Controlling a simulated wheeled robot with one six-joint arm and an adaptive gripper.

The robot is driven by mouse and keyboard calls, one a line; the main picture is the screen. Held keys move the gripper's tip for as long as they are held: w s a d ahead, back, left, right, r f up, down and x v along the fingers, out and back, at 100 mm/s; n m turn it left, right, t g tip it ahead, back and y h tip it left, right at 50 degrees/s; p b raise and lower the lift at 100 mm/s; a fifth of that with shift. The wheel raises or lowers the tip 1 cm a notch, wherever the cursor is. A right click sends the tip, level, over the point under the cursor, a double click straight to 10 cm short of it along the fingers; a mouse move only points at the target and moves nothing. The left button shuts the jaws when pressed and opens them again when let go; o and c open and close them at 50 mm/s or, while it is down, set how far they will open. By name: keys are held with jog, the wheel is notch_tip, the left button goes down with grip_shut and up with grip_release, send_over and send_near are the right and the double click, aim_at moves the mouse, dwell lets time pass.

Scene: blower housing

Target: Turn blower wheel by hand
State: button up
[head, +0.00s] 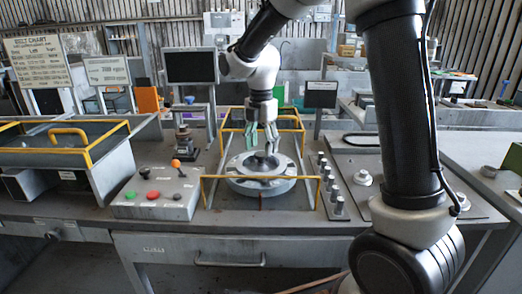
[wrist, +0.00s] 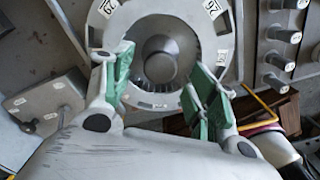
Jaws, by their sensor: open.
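The blower housing (head: 262,184) is a round pale ring on the bench, inside a yellow rail frame. In the wrist view the housing ring (wrist: 117,20) carries number labels and surrounds the dark, finned blower wheel (wrist: 184,42) with its rounded hub (wrist: 160,58). My gripper (head: 262,143) points down above the wheel in the head view. In the wrist view my gripper (wrist: 163,80) is open, with one green-padded finger on each side of the wheel opening and nothing between them. I cannot tell whether the fingertips touch the housing.
Yellow rails (head: 260,178) stand in front of and behind the housing. A control box (head: 157,193) with red and green buttons and an orange-topped lever is to the left. A row of dark knobs (head: 330,187) is close on the right. A monitor (head: 191,66) stands behind left.

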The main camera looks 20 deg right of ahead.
aim_at(261, 153)
notch_tip(261, 153, up, 10)
dwell(0.3)
